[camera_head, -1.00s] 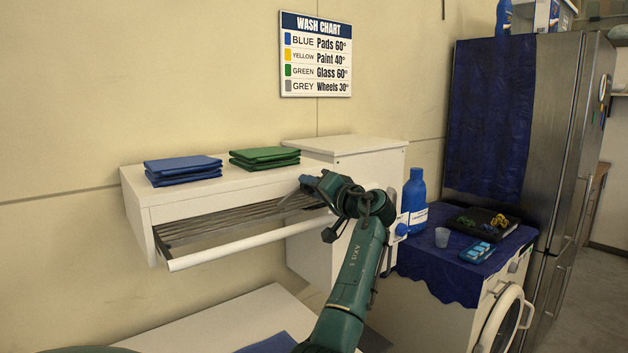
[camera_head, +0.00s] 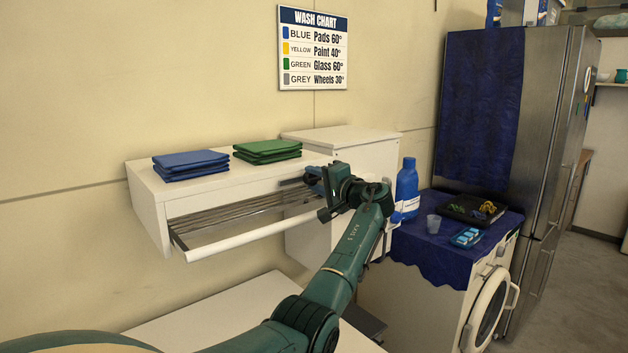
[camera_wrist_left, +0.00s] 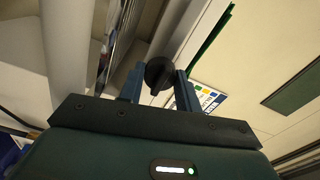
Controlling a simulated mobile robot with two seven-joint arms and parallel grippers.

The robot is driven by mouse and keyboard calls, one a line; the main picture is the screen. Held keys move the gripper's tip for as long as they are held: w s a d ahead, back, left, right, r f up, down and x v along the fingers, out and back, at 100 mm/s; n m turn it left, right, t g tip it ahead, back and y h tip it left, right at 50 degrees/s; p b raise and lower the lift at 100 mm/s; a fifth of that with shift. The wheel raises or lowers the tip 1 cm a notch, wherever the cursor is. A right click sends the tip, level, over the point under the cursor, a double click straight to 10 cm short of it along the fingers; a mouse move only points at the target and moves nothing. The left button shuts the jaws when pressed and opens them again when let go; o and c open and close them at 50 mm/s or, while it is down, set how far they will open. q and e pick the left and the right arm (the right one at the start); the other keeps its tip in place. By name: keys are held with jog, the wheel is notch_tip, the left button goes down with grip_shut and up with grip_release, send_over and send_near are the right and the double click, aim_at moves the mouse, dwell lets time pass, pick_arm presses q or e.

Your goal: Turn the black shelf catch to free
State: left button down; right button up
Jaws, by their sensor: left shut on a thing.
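The black shelf catch (camera_wrist_left: 158,72) is a dark round knob. In the left wrist view it sits between the two blue fingers of my left gripper (camera_wrist_left: 159,82), which is shut on it. In the head view my left gripper (camera_head: 318,181) is at the right end of the pull-out rack (camera_head: 235,213), under the white shelf unit (camera_head: 150,196). The gripper hides the catch there. I cannot tell which way the catch is turned. My right gripper is in neither view.
Folded blue cloths (camera_head: 190,165) and green cloths (camera_head: 267,150) lie on the shelf unit. A white surface (camera_head: 225,315) lies below.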

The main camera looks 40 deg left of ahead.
pick_arm(q)
jog(key=c, duration=1)
grip_release()
jog(key=shift+d, duration=0.1)
jog(key=s+d+b, duration=0.1)
jog(key=d+b, duration=0.2)
jog(key=d, duration=1)
jog(key=shift+f, duration=0.1)
